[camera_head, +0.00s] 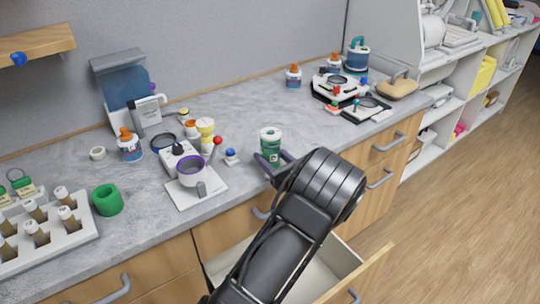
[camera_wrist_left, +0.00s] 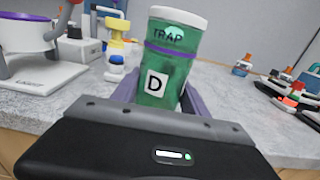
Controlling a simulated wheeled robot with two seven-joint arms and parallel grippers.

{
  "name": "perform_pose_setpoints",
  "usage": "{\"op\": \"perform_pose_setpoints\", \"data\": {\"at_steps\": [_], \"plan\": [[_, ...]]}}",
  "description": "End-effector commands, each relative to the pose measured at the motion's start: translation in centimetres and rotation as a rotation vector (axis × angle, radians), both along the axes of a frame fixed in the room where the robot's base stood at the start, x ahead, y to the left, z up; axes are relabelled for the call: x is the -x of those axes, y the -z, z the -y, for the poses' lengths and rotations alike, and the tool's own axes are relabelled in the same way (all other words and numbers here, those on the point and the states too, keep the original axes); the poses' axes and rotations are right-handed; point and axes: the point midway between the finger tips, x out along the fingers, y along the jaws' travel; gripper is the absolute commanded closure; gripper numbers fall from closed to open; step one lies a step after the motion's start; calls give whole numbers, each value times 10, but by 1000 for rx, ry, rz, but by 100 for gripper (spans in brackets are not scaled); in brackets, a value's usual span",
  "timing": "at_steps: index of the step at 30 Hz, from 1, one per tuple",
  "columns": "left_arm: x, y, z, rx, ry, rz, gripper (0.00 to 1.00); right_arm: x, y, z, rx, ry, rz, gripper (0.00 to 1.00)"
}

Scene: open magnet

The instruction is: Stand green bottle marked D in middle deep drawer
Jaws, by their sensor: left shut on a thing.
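The green bottle marked D (camera_head: 270,147) stands upright at the counter's front edge in the head view, with a white lid and a purple band. In the left wrist view the bottle (camera_wrist_left: 170,62) shows its D label and the word TRAP, leaning slightly. My left gripper (camera_head: 272,162) is shut on its lower part; the purple-grey fingers sit on both sides. I cannot tell whether its base touches the counter. An open deep drawer (camera_head: 374,268) with pale inside walls lies below, partly hidden by my left arm. My right gripper is not in view.
A white stand with a purple-rimmed cup (camera_head: 192,170) is left of the bottle, with a small blue-topped piece (camera_head: 231,156) between. A vial rack (camera_head: 52,236) and green ring (camera_head: 108,200) are at far left. Black-and-white devices (camera_head: 340,88) stand at back right. Counter right of the bottle is clear.

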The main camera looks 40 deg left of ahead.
Motion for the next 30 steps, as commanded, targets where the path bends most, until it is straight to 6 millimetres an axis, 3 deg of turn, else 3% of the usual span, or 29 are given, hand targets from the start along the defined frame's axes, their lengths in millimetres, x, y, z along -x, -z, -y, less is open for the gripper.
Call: {"op": "perform_pose_setpoints", "data": {"at_steps": [11,12,19,30], "plan": [[0,3,0,-2,0,3,100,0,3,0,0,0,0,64],[0,3,0,-1,0,1,46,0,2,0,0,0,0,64],[0,3,0,-1,0,1,27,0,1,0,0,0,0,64],[0,0,2,-1,1,1,26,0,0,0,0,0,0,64]]}}
